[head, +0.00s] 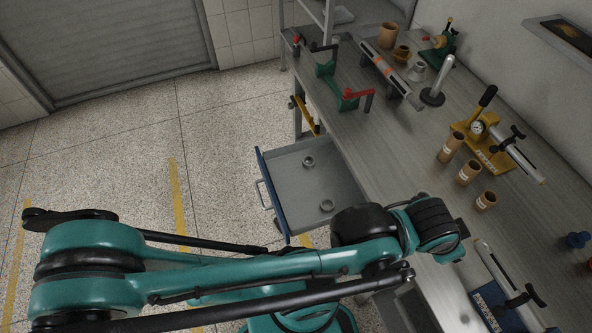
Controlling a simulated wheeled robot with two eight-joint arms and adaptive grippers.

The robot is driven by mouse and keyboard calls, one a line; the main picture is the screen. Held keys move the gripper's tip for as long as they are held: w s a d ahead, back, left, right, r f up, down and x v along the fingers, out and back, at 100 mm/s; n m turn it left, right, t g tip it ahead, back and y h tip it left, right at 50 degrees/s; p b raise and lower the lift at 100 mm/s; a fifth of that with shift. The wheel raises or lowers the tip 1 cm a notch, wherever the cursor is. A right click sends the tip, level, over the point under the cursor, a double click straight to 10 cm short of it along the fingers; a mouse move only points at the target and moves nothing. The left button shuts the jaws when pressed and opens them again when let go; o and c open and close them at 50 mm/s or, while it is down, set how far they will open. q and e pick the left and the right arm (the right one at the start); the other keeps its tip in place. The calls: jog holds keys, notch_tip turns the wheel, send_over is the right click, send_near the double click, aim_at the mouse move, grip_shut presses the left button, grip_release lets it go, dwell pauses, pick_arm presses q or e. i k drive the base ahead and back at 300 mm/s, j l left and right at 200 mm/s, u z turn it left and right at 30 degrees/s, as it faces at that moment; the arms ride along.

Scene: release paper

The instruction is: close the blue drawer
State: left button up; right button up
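The blue drawer (266,181) stands pulled out from the workbench, its blue front facing left over the floor. A pale handle (261,194) is on that front. The grey inside shows two small metal ring-like parts. A teal and black arm of mine comes in from the left, crosses below the drawer and covers its near corner. The arm ends in a black ribbed part over the bench edge. I cannot make out gripper fingers there. No gripper of my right arm shows.
The grey workbench (400,150) runs along the right. It bears several brown cups, a yellow press (480,145), a green tool with a red handle (350,98) and a blue-based tool (500,305). The speckled floor (120,150) left of the drawer is clear.

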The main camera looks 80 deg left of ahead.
aim_at(295, 192)
jog(key=k+j+u, duration=0.45)
jog(key=j, duration=0.15)
jog(key=j+u, duration=0.3)
jog(key=u, duration=1.45)
jog(key=k+l+u, duration=0.35)
jog(key=k+l, duration=0.05)
jog(key=l, duration=0.1)
